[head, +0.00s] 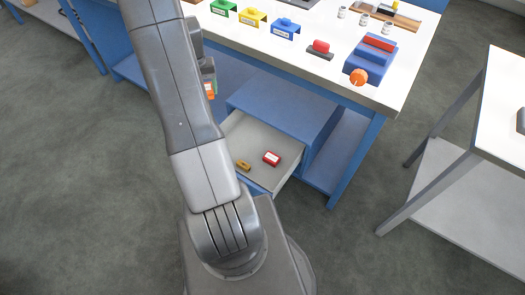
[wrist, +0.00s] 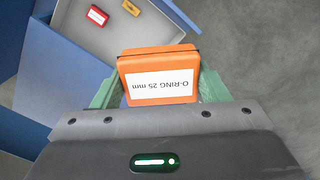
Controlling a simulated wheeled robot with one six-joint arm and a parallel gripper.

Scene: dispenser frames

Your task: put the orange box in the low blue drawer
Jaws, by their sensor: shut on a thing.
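An orange box (wrist: 160,78) with a white label reading "O-RING 25 mm" is held between the green fingers of my gripper (wrist: 158,88) in the wrist view. In the head view my arm hides most of it, and a small orange patch (head: 209,88) shows beside the arm. The low blue drawer (head: 286,182) is pulled open under the table, with a grey inside. It holds a red box (head: 271,158) and a yellow item (head: 243,165). In the wrist view the drawer (wrist: 140,38) lies beyond the box, toward the upper left.
The white tabletop (head: 395,92) above carries green, yellow and blue holders, a red item, a blue device with an orange knob (head: 359,77) and small jars. A blue table leg (head: 357,160) stands right of the drawer. Another table (head: 503,110) is at right. Floor between them is clear.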

